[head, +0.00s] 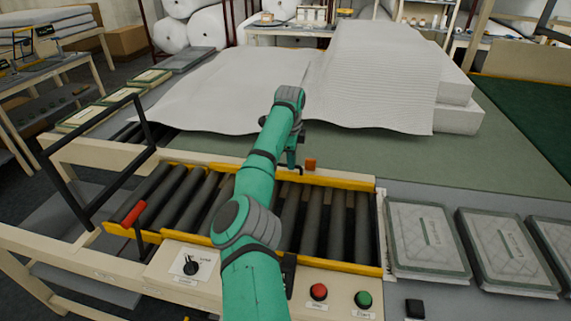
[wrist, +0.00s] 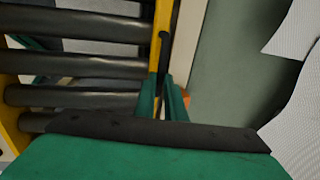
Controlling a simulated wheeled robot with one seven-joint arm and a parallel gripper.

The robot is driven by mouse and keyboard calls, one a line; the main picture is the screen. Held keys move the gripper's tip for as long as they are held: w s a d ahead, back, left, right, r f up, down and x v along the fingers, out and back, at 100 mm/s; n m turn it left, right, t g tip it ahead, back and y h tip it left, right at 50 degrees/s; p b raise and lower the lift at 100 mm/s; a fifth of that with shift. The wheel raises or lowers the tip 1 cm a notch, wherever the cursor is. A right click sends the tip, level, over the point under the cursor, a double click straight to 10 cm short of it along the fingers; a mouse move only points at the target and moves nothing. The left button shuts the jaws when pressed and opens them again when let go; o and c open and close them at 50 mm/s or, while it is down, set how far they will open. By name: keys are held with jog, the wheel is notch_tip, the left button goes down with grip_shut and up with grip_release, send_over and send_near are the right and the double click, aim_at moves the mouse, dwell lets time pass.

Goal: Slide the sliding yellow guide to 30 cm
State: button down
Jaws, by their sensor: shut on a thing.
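A long yellow guide (head: 345,181) runs along the far side of the black rollers. It also shows in the wrist view (wrist: 162,20), running away from my gripper, with a dark rod-like handle (wrist: 164,45) beside it. My gripper (head: 292,166) is at the far side of the rollers. In the wrist view its two green fingers (wrist: 163,97) straddle the guide near the handle and are shut on it; whether they grip the handle or the rail itself cannot be told. My arm hides part of the guide and rollers. No scale reading is legible.
Another yellow rail (head: 335,264) edges the near side of the rollers (head: 335,222). An orange block (head: 310,163) lies just beyond the far guide. White wadding (head: 240,90) covers the table behind. Red (head: 319,291) and green (head: 363,299) buttons sit in front; packed pads (head: 428,238) lie right.

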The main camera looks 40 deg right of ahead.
jog(key=shift+w, duration=0.2)
jog(key=c, duration=2.3)
grip_release()
jog(key=shift+s+d, duration=0.15)
jog(key=shift+s, duration=0.15)
jog(key=o, duration=0.5)
jog(key=shift+s, duration=0.1)
jog(key=shift+w+a, duration=0.25)
jog(key=shift+a, duration=0.25)
jog(key=shift+s+d+r, duration=0.1)
jog(key=shift+s+d, duration=0.1)
jog(key=shift+r, duration=0.35)
jog(key=r, duration=0.3)
jog(key=a+r, duration=0.1)
jog(key=r, duration=0.2)
jog(key=s+a+r, duration=0.1)
jog(key=r, duration=0.2)
jog(key=shift+a+r, duration=0.1)
jog(key=shift+r, duration=0.25)
